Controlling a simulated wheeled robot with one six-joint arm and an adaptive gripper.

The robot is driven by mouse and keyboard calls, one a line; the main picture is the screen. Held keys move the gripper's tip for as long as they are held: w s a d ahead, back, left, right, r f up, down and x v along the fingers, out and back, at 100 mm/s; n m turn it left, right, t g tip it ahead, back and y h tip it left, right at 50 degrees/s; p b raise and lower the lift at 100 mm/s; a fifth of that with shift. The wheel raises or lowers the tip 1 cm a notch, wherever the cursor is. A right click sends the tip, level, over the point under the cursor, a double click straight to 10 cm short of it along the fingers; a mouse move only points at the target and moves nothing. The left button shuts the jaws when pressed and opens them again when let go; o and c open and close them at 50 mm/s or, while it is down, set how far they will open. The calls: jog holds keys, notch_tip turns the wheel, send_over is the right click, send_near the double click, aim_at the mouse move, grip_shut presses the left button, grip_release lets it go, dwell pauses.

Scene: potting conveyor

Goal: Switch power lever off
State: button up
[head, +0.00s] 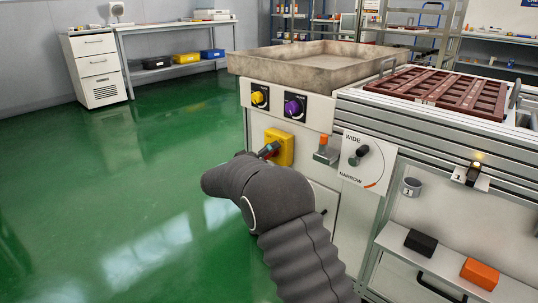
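A yellow switch box (285,148) is on the white front panel of the machine, left of centre. A red part shows at its left side, partly covered. To its right, a lever with an orange top (323,140) stands on a grey metal bracket. The frame shows no label telling which one is the power lever. The tip of my gripper (269,149) shows just past the bend of my grey arm, at the left edge of the yellow box. My arm hides most of it, so I cannot tell whether it touches the red part or is open.
A yellow knob (260,98) and a purple knob (294,106) are above the box. A WIDE/NARROW dial (361,157) is to the right. A beige tray (240,65) and a brown slatted crate (440,89) are on top. The green floor (110,190) on the left is clear.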

jog(key=c, duration=1)
jog(key=shift+o, duration=0.2)
jog(key=shift+n, duration=0.3)
jog(key=n, duration=0.3)
jog(key=shift+r, duration=0.1)
jog(key=n+p, duration=0.1)
jog(key=n, duration=0.3)
jog(key=shift+a+r, duration=0.1)
jog(key=n+p, duration=0.2)
jog(key=n, duration=0.2)
jog(key=shift+w, duration=0.1)
jog(key=shift+n+p, duration=0.5)
jog(key=shift+n, duration=0.7)
